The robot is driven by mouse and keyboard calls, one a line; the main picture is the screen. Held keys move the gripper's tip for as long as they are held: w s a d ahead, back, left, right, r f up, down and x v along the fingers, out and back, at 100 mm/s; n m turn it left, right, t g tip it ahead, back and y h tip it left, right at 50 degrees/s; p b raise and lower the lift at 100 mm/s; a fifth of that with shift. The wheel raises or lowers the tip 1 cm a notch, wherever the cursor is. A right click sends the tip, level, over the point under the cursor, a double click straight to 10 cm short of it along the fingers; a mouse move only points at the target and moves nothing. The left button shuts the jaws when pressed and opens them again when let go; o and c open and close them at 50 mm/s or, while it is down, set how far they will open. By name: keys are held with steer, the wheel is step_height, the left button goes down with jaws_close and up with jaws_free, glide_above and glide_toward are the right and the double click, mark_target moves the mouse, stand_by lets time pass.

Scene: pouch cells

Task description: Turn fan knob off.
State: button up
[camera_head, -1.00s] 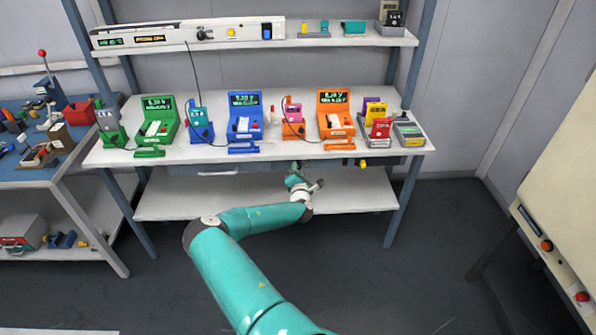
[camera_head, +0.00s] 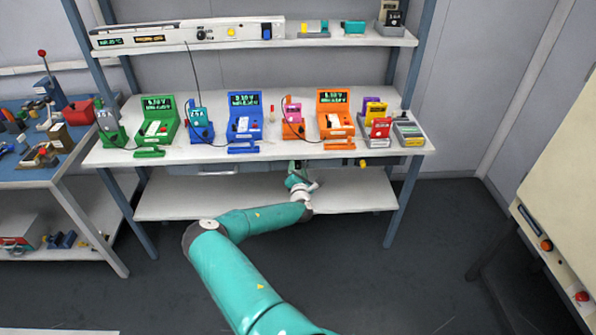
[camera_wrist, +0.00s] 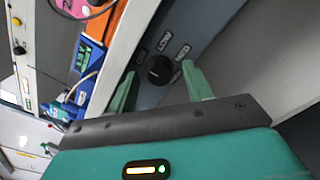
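My gripper (camera_wrist: 159,76) is open, with one green finger to each side of the knob. I cannot tell whether the fingers touch it. In the head view my gripper (camera_head: 298,172) is just below the front edge of the workbench (camera_head: 275,152), and the knob behind it cannot be made out. Another black knob (camera_head: 201,34) is on the long white unit on the upper shelf.
A yellow knob (camera_head: 362,163) sticks out under the bench edge right of my gripper. Green, blue and orange testers (camera_head: 335,113) stand on the bench above. A lower shelf (camera_head: 240,200) lies below my gripper. The floor in front is clear.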

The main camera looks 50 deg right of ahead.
steer(key=shift+a, duration=0.1)
steer(key=v, duration=1.3)
steer(key=shift+s+a, duration=0.25)
steer(key=shift+s, duration=0.1)
